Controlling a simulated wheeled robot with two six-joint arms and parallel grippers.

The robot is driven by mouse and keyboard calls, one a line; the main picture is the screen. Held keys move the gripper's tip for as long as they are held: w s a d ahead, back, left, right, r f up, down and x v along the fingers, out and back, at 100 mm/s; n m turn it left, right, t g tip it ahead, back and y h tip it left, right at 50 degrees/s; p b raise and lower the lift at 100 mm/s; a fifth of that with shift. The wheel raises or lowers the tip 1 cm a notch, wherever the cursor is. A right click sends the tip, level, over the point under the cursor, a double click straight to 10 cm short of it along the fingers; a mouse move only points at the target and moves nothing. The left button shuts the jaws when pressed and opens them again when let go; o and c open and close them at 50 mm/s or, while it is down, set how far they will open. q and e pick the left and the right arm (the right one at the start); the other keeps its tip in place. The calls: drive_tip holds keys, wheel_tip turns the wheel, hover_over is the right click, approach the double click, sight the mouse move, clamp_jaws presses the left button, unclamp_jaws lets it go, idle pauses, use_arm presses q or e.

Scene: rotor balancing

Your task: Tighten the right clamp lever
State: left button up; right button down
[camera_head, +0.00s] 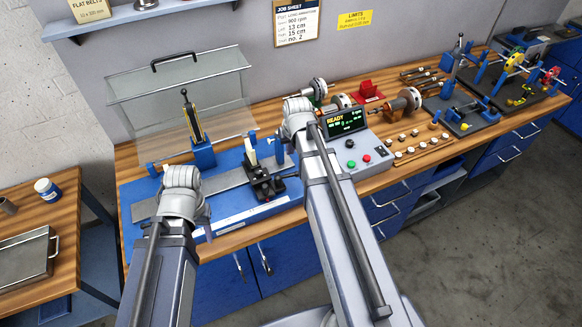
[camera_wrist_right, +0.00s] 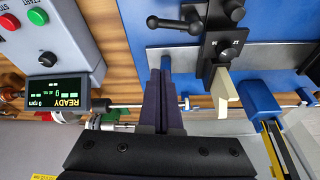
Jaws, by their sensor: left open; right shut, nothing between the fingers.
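The black clamp block (camera_head: 264,182) stands on the grey rail of the blue balancing machine (camera_head: 225,221). It also shows in the right wrist view (camera_wrist_right: 221,48). A black clamp lever (camera_wrist_right: 176,23) with a ball knob sticks out to the left of the block there; in the head view it is on the block's right side (camera_head: 289,177). My right gripper (camera_wrist_right: 160,72) is shut and empty, its tips over the rail's edge, apart from the lever. My left gripper (camera_head: 184,190) is over the machine's left part, open; its fingers are mostly hidden by the wrist.
A cream upright piece (camera_wrist_right: 223,93) and a blue post (camera_wrist_right: 259,97) stand near the clamp. The control box (camera_head: 345,142) reads READY, right of my right arm. A clear guard (camera_head: 180,90) stands behind. Several rotors and weights lie on the right bench.

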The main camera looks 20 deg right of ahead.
drive_tip(key=shift+f, duration=0.15)
drive_tip(key=b+x, duration=1)
drive_tip(key=shift+a+f, duration=0.1)
drive_tip(key=s, duration=0.2)
drive_tip(key=s+r+p, duration=0.1)
drive_tip(key=shift+s+a+r, duration=0.1)
drive_tip(key=shift+s+a, duration=0.15)
drive_tip(key=shift+s, duration=0.3)
drive_tip(key=shift+w, duration=0.1)
